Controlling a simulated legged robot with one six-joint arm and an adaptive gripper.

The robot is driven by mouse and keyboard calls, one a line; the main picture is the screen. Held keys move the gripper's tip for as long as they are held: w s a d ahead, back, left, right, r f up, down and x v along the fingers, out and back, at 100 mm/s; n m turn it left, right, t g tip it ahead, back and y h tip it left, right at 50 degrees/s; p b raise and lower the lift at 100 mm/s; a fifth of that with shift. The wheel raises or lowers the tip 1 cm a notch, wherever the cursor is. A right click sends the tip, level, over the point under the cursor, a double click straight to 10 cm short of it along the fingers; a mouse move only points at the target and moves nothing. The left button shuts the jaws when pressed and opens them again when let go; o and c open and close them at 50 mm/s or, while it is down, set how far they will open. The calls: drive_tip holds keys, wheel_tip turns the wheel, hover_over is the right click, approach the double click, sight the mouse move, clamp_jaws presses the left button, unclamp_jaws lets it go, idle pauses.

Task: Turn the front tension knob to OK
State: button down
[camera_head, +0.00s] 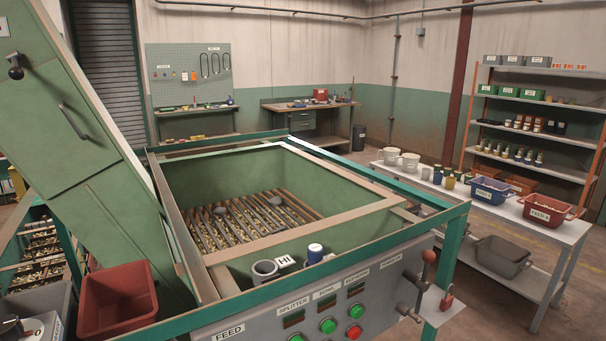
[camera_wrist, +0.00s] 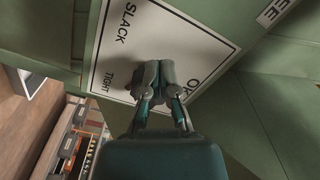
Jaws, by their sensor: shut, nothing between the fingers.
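In the wrist view a white dial plate (camera_wrist: 195,38) on a green panel carries the words SLACK, TIGHT and OK. My gripper (camera_wrist: 160,70) is in front of the middle of this plate, with its fingertips together and nothing visible between them. A dark patch lies on the plate left of the fingers, near TIGHT. I cannot tell whether the fingertips touch the plate. My gripper and this dial do not show in the head view.
In the head view a green hopper (camera_head: 166,195) with a bar grate stands in front. A grey control panel (camera_head: 255,322) has green and red buttons. A red bin (camera_head: 118,300) is at lower left. A table (camera_head: 558,236) with bins stands right.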

drive_tip(key=shift+w+d+f, duration=0.1)
drive_tip(key=shift+d+f, duration=0.1)
drive_tip(key=shift+f, duration=0.05)
drive_tip(key=shift+w+d+f, duration=0.1)
drive_tip(key=shift+d+f, duration=0.05)
drive_tip(key=shift+f, duration=0.35)
drive_tip(key=shift+w+d+f, duration=0.2)
drive_tip(key=shift+d+f, duration=0.1)
drive_tip(key=shift+f, duration=0.05)
idle(0.6)
drive_tip(key=v, duration=0.6)
drive_tip(key=shift+s+a+f, duration=0.15)
drive_tip(key=shift+a+f, duration=0.1)
drive_tip(key=shift+f, duration=0.05)
idle(0.3)
